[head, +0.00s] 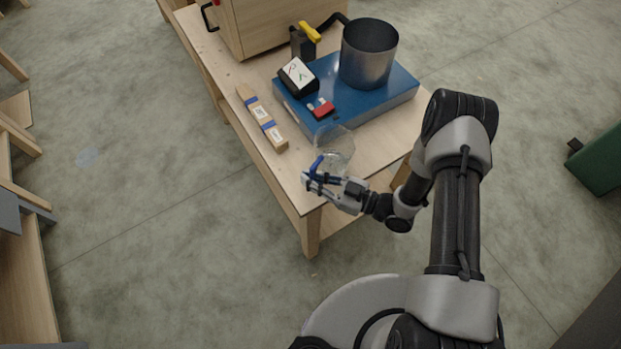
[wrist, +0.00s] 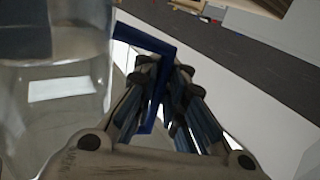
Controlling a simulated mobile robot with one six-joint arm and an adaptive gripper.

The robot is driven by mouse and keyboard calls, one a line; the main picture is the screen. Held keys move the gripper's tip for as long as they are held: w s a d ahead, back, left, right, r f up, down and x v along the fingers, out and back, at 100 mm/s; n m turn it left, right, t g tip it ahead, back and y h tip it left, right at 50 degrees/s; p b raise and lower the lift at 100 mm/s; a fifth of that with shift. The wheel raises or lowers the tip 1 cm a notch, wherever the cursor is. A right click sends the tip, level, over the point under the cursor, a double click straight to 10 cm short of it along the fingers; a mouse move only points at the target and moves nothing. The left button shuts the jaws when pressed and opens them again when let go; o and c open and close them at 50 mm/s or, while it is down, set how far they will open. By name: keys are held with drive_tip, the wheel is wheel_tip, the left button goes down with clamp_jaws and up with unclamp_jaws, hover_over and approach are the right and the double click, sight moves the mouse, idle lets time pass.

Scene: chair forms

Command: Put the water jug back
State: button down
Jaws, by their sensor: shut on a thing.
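The water jug (head: 336,145) is clear with a blue handle (head: 317,165). In the head view it is at the near right end of the wooden table (head: 296,190), in front of the blue box. My gripper (head: 312,180) is shut on the blue handle, on the near side of the jug. In the wrist view the clear jug body (wrist: 60,85) fills the left side, and the blue handle (wrist: 158,50) runs between the fingers (wrist: 165,100). I cannot tell whether the jug's base touches the table.
A blue box (head: 402,88) on the table carries a metal pot (head: 367,60), a red item (head: 321,108) and a black display unit (head: 298,76). A wooden strip with blue bands (head: 262,118) lies left of it. A wooden cabinet (head: 275,22) stands behind. The table's near left corner is bare.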

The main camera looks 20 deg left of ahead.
drive_tip(key=shift+r, duration=0.1)
drive_tip(key=c, duration=1.7)
unclamp_jaws()
drive_tip(key=shift+f, duration=0.2)
drive_tip(key=shift+o, duration=0.2)
drive_tip(key=shift+r, duration=0.2)
drive_tip(key=s+d+p, duration=0.1)
drive_tip(key=d, duration=1.1)
